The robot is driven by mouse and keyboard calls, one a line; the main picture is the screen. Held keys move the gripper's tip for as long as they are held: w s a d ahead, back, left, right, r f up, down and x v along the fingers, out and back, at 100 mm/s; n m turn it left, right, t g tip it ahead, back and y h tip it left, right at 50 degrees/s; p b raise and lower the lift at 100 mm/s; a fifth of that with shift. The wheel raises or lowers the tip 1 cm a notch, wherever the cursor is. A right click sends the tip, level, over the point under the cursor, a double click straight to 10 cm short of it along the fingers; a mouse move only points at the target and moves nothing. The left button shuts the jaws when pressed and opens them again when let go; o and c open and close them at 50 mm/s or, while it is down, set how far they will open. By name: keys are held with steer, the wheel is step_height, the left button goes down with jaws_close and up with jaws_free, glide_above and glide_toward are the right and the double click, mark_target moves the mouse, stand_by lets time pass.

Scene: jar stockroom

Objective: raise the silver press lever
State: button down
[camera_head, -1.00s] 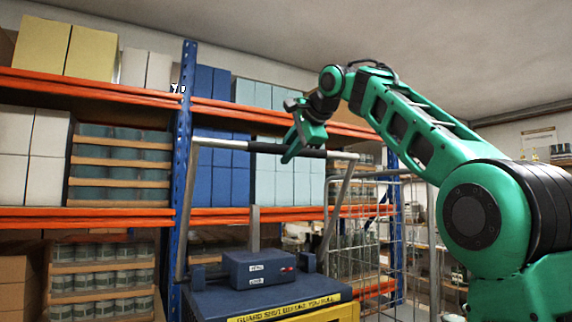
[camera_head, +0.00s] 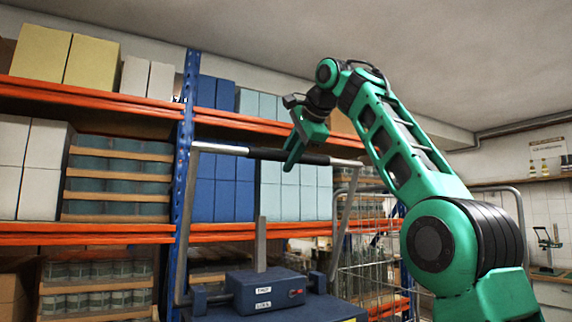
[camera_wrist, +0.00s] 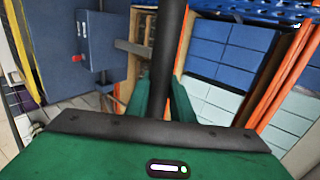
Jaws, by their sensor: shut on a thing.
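The silver press lever (camera_head: 187,225) is a U-shaped frame with two side bars and a crossbar with a black grip (camera_head: 315,159). It stands up over the blue press (camera_head: 332,309), its crossbar high above the press top. In the wrist view the dark grip (camera_wrist: 168,50) runs between my green fingers (camera_wrist: 160,105). The contact itself is partly hidden by the fingers. A blue box with white labels (camera_head: 264,292) and a grey upright post (camera_head: 262,245) sit on the press.
Shelving with orange beams (camera_head: 90,233) and a blue upright (camera_head: 184,140) stands close behind the lever, holding cartons and jars. A wire cage trolley (camera_head: 375,265) stands to the right of the press. Open air lies above the crossbar, below the ceiling.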

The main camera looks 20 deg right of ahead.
steer(key=shift+w+a+r, duration=0.1)
steer(key=shift+r, duration=0.2)
steer(key=c, duration=1.9)
jaws_free()
steer(key=shift+o, duration=1.4)
steer(key=shift+w+f, duration=0.1)
steer(key=shift+w, duration=0.15)
steer(key=shift+s, duration=0.1)
steer(key=a+v, duration=0.1)
steer(key=v, duration=0.6)
steer(key=shift+d, duration=0.45)
steer(key=shift+s+d, duration=0.1)
steer(key=shift+s, duration=0.1)
